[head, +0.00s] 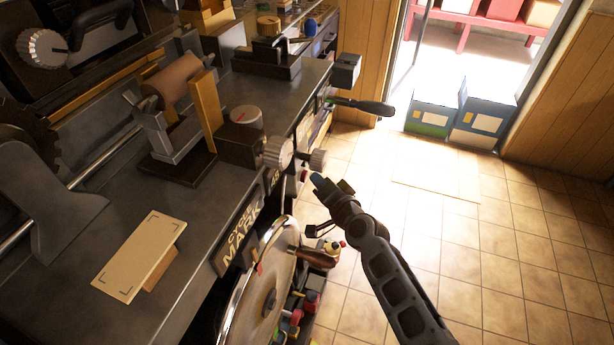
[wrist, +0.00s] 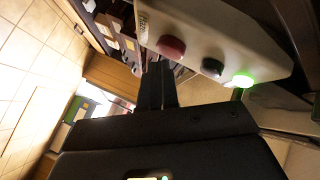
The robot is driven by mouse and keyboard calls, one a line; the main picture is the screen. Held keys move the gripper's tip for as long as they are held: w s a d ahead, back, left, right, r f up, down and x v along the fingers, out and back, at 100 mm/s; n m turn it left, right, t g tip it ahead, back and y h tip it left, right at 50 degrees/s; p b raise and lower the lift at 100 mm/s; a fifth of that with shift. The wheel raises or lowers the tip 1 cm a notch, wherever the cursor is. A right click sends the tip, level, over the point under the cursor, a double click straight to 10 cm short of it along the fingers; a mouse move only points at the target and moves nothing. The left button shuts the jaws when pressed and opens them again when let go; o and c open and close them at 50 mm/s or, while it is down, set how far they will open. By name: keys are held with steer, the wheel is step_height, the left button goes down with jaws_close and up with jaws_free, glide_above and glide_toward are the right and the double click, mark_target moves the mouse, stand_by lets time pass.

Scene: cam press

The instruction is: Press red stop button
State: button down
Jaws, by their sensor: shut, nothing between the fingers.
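In the wrist view a pale control panel (wrist: 193,28) carries a dull red button (wrist: 171,46), a black button (wrist: 212,67) and a lit green button (wrist: 242,80). My gripper (wrist: 155,72) is shut and empty, its fingertips just below and left of the red button in that picture. I cannot tell whether they touch it. In the head view my gripper (head: 316,180) is at the front side of the machine, close to a small red spot (head: 304,176) that looks like the red button. The other buttons are not clear there.
The machine's dark metal top (head: 100,215) fills the left, with knobs (head: 278,152) near my gripper. A large round disc (head: 262,290) and a brown-handled part (head: 318,257) stand below. A dark lever (head: 362,105) juts out beyond. Tiled floor (head: 480,250) at right is clear.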

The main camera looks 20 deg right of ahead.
steer(key=shift+w+a, duration=0.3)
steer(key=shift+a, duration=0.15)
stand_by(0.7)
steer(key=shift+d, duration=0.1)
steer(key=shift+s+d+b, duration=0.3)
steer(key=shift+s+d, duration=0.25)
steer(key=shift+d, duration=0.1)
steer(key=shift+s+d+b, duration=0.55)
steer(key=shift+s+d, duration=0.2)
steer(key=shift+d, duration=0.3)
steer(key=shift+s+d+b, duration=0.55)
steer(key=shift+s+d, duration=0.2)
steer(key=shift+d, duration=0.25)
